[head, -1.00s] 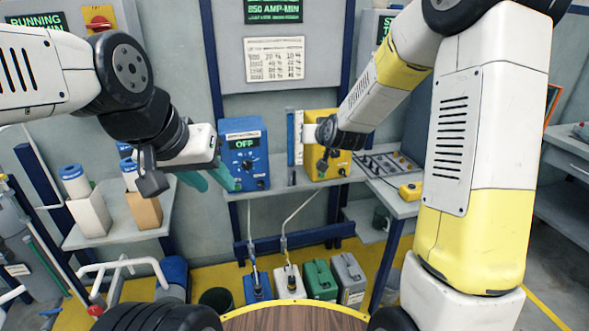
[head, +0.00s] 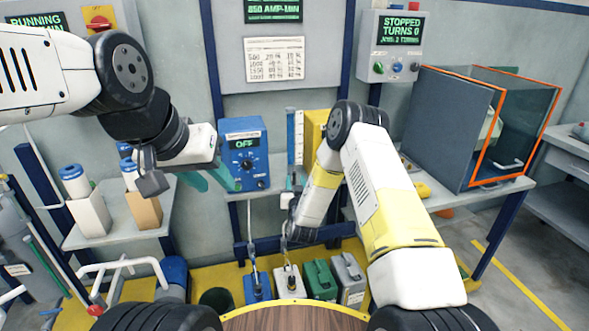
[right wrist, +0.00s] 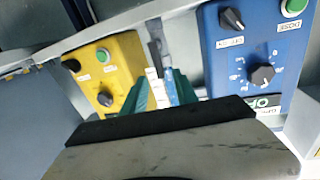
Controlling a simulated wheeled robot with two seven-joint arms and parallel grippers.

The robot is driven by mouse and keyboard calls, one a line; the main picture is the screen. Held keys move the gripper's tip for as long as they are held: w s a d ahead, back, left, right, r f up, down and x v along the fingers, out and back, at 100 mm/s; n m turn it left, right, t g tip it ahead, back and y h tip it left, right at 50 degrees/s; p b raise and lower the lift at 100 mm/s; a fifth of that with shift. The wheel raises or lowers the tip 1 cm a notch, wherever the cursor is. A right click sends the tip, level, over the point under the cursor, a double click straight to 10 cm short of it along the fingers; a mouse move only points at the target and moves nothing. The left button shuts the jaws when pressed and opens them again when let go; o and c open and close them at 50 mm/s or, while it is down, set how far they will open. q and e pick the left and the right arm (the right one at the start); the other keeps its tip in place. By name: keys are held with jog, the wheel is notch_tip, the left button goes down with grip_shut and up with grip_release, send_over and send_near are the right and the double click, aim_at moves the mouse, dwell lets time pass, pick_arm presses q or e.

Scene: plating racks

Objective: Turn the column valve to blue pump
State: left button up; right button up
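The blue pump (head: 240,150) stands on the back shelf with its display reading OFF. A clear column (head: 295,135) with blue in it stands between it and the yellow pump (head: 314,132), which my right arm partly covers. In the right wrist view, the column (right wrist: 157,50) is beyond the fingers, with the yellow pump (right wrist: 103,70) left and the blue pump (right wrist: 255,55) right. I cannot make out the column's valve. My left gripper (head: 209,180) appears open, its green fingers at the blue pump's left side.
Several canisters (head: 320,280) stand on the floor below the shelf. A dark, orange-edged enclosure (head: 440,130) stands on the bench at right. Bottles (head: 75,180) sit on a left shelf. A control box (head: 392,48) reads STOPPED.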

aim_at(295, 175)
jog(key=shift+w+a, duration=0.2)
jog(key=shift+w, duration=2.45)
grip_shut()
